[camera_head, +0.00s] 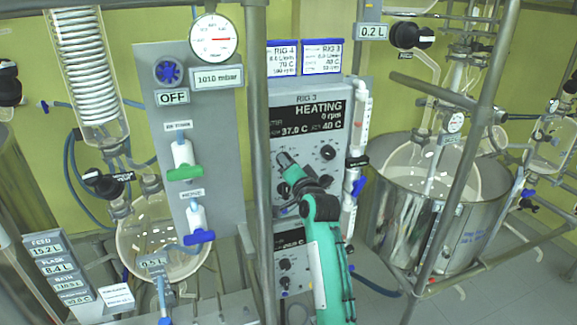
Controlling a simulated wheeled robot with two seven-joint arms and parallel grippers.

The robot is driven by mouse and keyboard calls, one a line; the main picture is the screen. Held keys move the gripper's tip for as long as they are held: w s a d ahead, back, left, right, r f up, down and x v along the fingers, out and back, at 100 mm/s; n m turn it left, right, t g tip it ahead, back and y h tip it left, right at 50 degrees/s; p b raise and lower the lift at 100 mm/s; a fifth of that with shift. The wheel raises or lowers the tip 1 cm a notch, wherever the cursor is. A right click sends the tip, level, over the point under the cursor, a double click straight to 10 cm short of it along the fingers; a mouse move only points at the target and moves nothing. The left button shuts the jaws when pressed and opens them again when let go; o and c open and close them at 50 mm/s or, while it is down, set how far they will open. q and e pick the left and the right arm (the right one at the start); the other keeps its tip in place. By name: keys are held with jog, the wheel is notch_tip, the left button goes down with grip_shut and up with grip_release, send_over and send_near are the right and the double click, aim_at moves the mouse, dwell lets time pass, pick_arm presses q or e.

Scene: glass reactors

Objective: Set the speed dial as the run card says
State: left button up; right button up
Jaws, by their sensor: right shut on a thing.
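The RIG 3 control panel (308,97) stands at the centre, its screen (318,117) reading HEATING, 0 rpm, 37.0 C and a set value of 40 C. My right gripper (285,161) is shut on the upper left dial of this panel, apparently the speed dial, which it mostly hides. Another black dial (327,152) is to its right. The run card for RIG 3 (322,57) is on top beside the RIG 4 card (283,58). The RIG 3 card shows 40 C; its rpm line is too small to read surely. My left gripper is out of view.
A grey valve panel (150,105) marked OFF, with green and blue taps and a gauge (213,38), stands left. Metal posts rise on both sides of the dial panel. A steel bath (387,232) with a glass vessel is at right, a glass flask (135,245) at lower left.

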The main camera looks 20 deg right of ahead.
jog(key=o, duration=1)
notch_tip(320, 180, up, 19)
jog(key=b, duration=0.5)
jog(key=shift+f, duration=0.2)
jog(key=shift+r+b, duration=0.3)
jog(key=shift+r, duration=0.4)
